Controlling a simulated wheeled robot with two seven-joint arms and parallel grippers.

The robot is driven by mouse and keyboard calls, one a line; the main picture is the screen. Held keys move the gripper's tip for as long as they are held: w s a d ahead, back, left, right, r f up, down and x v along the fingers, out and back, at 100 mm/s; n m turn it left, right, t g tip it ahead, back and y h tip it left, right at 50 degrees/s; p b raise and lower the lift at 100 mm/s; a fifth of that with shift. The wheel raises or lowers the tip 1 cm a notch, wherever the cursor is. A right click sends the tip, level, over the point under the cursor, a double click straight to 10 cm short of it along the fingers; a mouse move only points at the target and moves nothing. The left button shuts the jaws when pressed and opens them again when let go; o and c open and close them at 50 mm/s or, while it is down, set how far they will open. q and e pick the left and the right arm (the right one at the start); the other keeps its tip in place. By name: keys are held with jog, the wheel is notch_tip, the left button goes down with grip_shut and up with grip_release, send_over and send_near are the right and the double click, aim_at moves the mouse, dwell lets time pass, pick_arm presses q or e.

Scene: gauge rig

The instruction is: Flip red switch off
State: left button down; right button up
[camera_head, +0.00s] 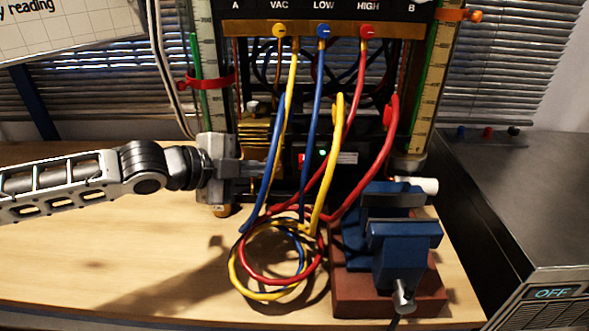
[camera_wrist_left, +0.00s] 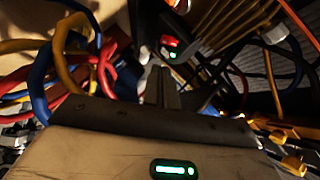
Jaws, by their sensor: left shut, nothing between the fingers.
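The red switch (camera_head: 301,158) is a small red rocker on a black box (camera_head: 345,170) behind the hoses, close to a lit green lamp (camera_head: 322,153). In the left wrist view the red switch (camera_wrist_left: 169,42) shows beyond my fingertips, with a small green glow just below it. In the wrist view my left gripper's fingers (camera_wrist_left: 160,78) point toward the box, a little short of the switch; contact cannot be made out. My right gripper is not in view.
Blue (camera_head: 272,165), yellow (camera_head: 331,150) and red (camera_head: 387,155) hoses hang in front of the box and coil on the wooden bench. A blue vise (camera_head: 405,235) stands at right. Brass fins (camera_head: 255,135) lie left of the box. The bench's left front is clear.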

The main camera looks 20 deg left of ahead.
aim_at(304, 162)
pick_arm(q)
jog(key=x, duration=0.9)
jog(key=shift+w+f+p, duration=0.15)
jog(key=shift+w+p, duration=0.2)
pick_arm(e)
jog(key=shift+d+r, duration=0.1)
pick_arm(q)
jog(key=shift+d, duration=0.15)
